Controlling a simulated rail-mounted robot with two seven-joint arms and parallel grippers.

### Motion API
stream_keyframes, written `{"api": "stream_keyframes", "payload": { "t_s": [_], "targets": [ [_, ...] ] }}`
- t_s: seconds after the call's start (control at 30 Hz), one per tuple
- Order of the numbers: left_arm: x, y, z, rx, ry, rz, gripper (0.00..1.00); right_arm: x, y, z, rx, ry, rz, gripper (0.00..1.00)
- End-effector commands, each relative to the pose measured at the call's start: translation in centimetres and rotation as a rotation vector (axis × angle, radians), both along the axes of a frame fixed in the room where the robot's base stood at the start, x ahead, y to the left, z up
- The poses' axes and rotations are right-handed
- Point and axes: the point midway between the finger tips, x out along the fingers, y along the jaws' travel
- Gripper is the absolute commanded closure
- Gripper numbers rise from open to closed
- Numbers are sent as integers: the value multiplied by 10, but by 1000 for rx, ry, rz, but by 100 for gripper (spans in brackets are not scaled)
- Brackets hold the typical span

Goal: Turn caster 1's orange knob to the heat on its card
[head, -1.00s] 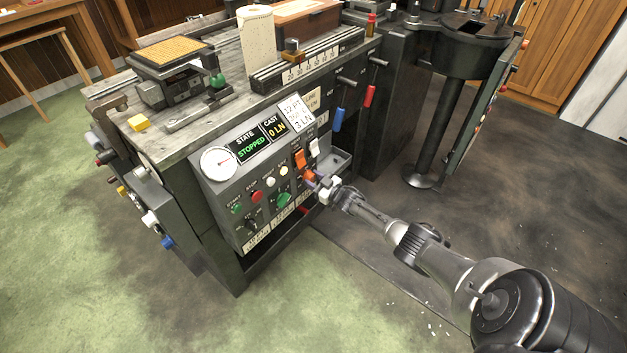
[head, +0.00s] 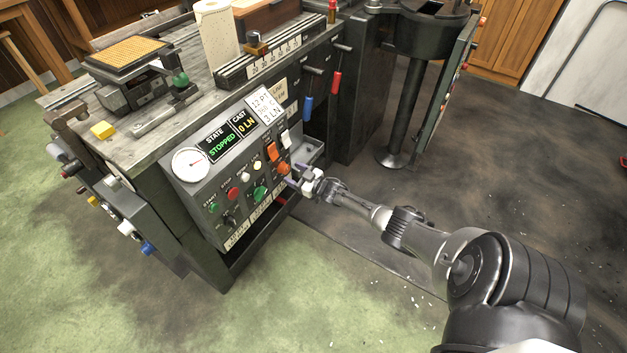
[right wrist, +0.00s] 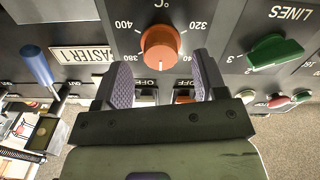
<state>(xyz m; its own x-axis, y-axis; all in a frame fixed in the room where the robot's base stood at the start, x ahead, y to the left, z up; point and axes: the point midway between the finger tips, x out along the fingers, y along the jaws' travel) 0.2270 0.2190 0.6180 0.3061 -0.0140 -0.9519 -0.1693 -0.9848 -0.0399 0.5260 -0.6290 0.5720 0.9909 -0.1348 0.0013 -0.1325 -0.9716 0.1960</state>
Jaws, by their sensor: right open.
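The orange knob (head: 283,168) is on the sloped front panel of caster 1; it also shows in the right wrist view (right wrist: 160,47). There, a °C scale around it shows 400 on the left and 320 on the right. A pale line marks the knob's lower part. My right gripper (head: 298,178) is open in front of the knob. Its two purple-padded fingers (right wrist: 163,78) are on either side and a little below the knob, apart from it in the picture. The white card (head: 265,106) reads 12 PT and 3 LN; its middle line is too small to read. My left gripper is not in view.
An orange switch (head: 272,151) and a white switch (head: 285,138) are just above the knob. A green knob (head: 260,193) labelled LINES is beside it. The display reads STOPPED. Open floor lies right.

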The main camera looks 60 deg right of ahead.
Motion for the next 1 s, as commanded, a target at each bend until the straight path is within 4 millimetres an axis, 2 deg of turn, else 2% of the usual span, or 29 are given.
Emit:
{"api": "stream_keyframes", "payload": {
  "t_s": [0.03, 0.1, 0.3, 0.5, 0.7, 1.0],
  "targets": [
    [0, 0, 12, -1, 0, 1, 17, -12, 2, 5, 3, 4, 0, 35],
    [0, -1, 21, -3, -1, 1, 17, -26, 4, 5, 1, 4, 0, 35],
    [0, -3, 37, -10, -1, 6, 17, -64, 9, 3, 2, 4, 0, 35],
    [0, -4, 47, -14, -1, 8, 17, -91, 13, 2, 1, 2, 1, 35],
    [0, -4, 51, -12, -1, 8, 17, -104, 14, 1, 1, -1, 0, 35],
    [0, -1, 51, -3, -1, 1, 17, -106, 15, 0, 1, -1, 0, 35]
  ]
}}
